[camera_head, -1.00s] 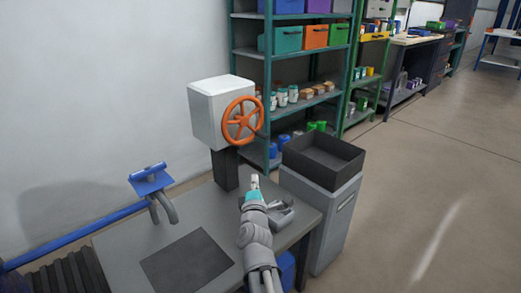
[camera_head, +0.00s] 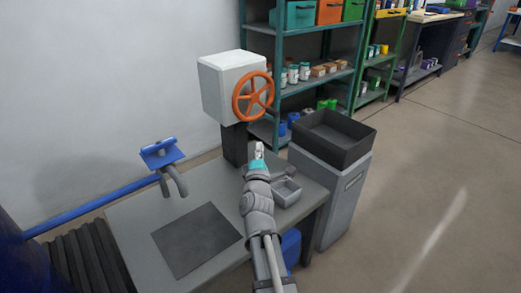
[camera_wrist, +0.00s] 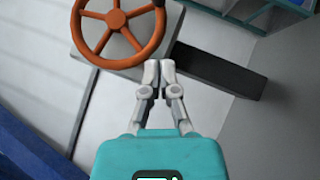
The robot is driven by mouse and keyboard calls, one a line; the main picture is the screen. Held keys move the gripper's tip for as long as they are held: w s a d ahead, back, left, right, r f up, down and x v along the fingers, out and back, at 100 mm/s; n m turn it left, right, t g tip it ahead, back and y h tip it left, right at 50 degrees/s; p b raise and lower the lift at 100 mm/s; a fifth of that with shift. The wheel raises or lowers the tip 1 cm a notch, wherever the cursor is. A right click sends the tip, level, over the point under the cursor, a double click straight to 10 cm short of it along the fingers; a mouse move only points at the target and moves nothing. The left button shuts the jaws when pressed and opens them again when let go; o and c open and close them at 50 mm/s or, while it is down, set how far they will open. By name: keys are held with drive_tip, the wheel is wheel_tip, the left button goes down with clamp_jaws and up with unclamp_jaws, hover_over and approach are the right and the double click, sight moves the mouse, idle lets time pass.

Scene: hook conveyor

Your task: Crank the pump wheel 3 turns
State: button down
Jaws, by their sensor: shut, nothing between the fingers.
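The orange spoked pump wheel (camera_head: 252,97) is on the front of a white box (camera_head: 222,85), which stands on a dark post at the back of the grey table. A dark crank handle (camera_head: 275,112) sticks out at its rim on the right. In the wrist view the wheel (camera_wrist: 118,20) is at the top, partly cut off by the frame edge. My gripper (camera_head: 259,147) is shut and empty, below the wheel and apart from it in the head view. In the wrist view my gripper's closed fingertips (camera_wrist: 153,66) appear just below the wheel's lower right rim.
A grey bin with a dark tray (camera_head: 330,140) on top stands right of the table. A blue bracket with a grey hook (camera_head: 168,165) hangs at the left. A dark mat (camera_head: 195,240) and a small grey container (camera_head: 286,193) are on the table. Shelves stand behind.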

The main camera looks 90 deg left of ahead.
drive_tip(key=p, duration=0.2)
approach(269, 113)
drive_tip(key=s+a, duration=0.2)
drive_tip(key=a, duration=0.2)
drive_tip(key=w+a, duration=0.1)
drive_tip(key=w+a+r+p, duration=0.1)
drive_tip(key=w, duration=0.1)
drive_tip(key=shift+r, duration=0.25)
drive_tip(key=shift+s+a, duration=0.1)
drive_tip(key=shift+s, duration=0.05)
